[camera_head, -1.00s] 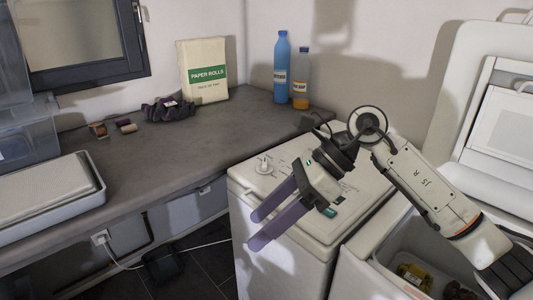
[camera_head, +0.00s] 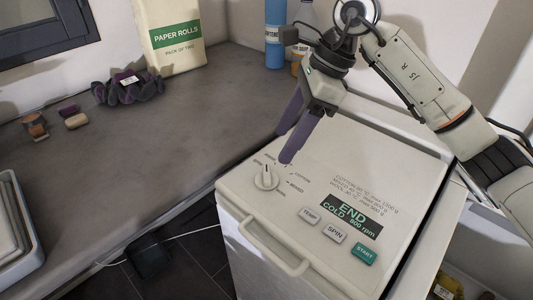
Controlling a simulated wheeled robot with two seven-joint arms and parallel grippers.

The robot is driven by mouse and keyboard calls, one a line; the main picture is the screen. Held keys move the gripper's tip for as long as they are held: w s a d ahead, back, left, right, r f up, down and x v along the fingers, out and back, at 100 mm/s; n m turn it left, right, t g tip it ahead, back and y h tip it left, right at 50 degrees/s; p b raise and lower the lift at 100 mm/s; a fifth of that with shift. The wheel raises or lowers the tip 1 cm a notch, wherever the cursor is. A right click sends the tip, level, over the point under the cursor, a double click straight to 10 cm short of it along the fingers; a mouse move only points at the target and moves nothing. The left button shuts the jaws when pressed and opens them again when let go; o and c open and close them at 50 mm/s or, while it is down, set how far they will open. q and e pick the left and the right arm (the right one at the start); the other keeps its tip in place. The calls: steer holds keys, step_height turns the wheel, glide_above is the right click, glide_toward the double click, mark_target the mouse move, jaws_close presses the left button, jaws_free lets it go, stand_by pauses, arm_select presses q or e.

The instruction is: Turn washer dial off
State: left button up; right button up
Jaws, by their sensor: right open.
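The white toploader washer (camera_head: 268,220) stands in the lower middle, with its control panel on top. Its white round dial (camera_head: 266,178) is near the left corner of the panel, with small labels around it that are hard to read. A dark display (camera_head: 351,218) reads END, COLD and 800 rpm. My right gripper (camera_head: 285,139) is above the panel, open and empty, with its two purple fingers pointing down and left. The fingertips are up and right of the dial in the picture and appear apart from it. My left gripper is not in view.
Buttons TEMP (camera_head: 310,216), SPIN (camera_head: 334,233) and START (camera_head: 364,254) sit on the panel, with a handle (camera_head: 273,252) at its front edge.

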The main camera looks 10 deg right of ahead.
mark_target(267, 172)
steer(key=x, duration=0.7)
steer(key=shift+s+a+f+p, duration=0.15)
steer(key=shift+s+p, duration=0.05)
steer(key=shift+p, duration=0.1)
steer(key=shift+a+f, duration=0.15)
steer(key=shift+f, duration=0.4)
steer(key=shift+w+f, duration=0.1)
steer(key=c, duration=1)
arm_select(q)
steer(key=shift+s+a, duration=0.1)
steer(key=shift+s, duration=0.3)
arm_select(e)
steer(key=shift+c, duration=0.2)
